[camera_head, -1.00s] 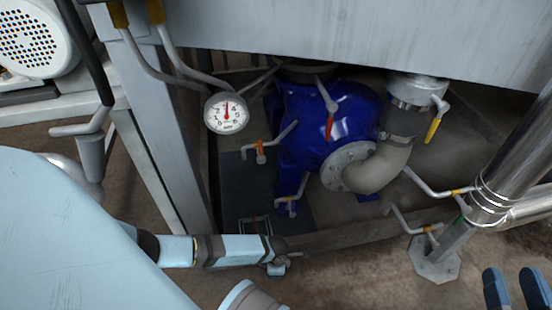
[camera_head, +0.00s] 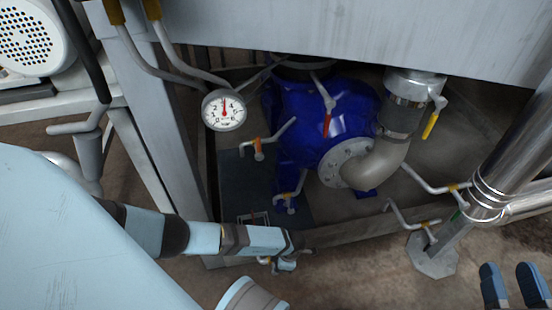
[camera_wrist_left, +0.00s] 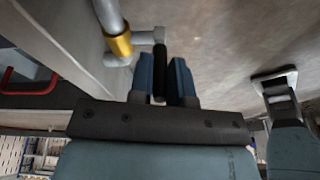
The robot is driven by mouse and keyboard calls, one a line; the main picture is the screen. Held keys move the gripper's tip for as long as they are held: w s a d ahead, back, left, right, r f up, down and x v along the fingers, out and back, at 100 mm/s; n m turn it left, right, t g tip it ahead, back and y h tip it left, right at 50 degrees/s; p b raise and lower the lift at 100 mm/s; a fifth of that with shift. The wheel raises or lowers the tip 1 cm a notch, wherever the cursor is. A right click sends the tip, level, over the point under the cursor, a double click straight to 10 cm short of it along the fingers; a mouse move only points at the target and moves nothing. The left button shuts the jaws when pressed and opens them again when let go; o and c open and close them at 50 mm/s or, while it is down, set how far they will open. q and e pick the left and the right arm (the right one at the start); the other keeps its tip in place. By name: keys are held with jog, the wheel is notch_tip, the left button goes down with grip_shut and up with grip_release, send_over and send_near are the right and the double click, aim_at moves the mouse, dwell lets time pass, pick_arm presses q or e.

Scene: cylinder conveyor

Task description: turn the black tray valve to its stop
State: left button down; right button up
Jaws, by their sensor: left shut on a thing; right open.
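The black tray valve (camera_wrist_left: 159,88) shows in the left wrist view as a dark handle below a grey elbow on a pipe with a gold band. My left gripper (camera_wrist_left: 165,70) has its two blue fingers on either side of this handle and is shut on it. In the head view my left arm reaches in from the left, and its hand end is at the bottom middle; the black handle cannot be made out there. My right gripper (camera_head: 514,286) is open and empty at the bottom right, well away from the valve.
A blue pump body (camera_head: 310,125) with a red-tipped lever stands under the steel tank (camera_head: 380,35). A pressure gauge (camera_head: 224,110) hangs at its left. Several pipe levers stick out around it. A steel pipe (camera_head: 495,185) stands at the right.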

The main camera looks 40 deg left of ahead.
pick_arm(q)
jog(key=shift+w+d+f+g+y, duration=0.2)
jog(key=shift+w+g+y, duration=0.1)
jog(key=shift+g+y, duration=0.15)
jog(key=shift+w+d+f+g+y, duration=0.2)
jog(key=shift+w+g+y, duration=0.15)
jog(key=shift+g, duration=0.2)
jog(key=shift+s, duration=0.1)
jog(key=c, duration=1.1)
grip_release()
jog(key=shift+r, duration=0.1)
jog(key=p+v, duration=0.6)
jog(key=v, duration=0.7)
jog(key=shift+w+d+r, duration=0.2)
jog(key=shift+w+r, duration=0.05)
jog(key=shift+r, duration=0.05)
pick_arm(e)
jog(key=s+a+m+g, duration=0.1)
jog(key=m, duration=0.1)
jog(key=s+f+m+g, duration=0.1)
jog(key=m, duration=0.1)
jog(key=shift+s+a+h, duration=0.35)
jog(key=shift+a+h, duration=0.05)
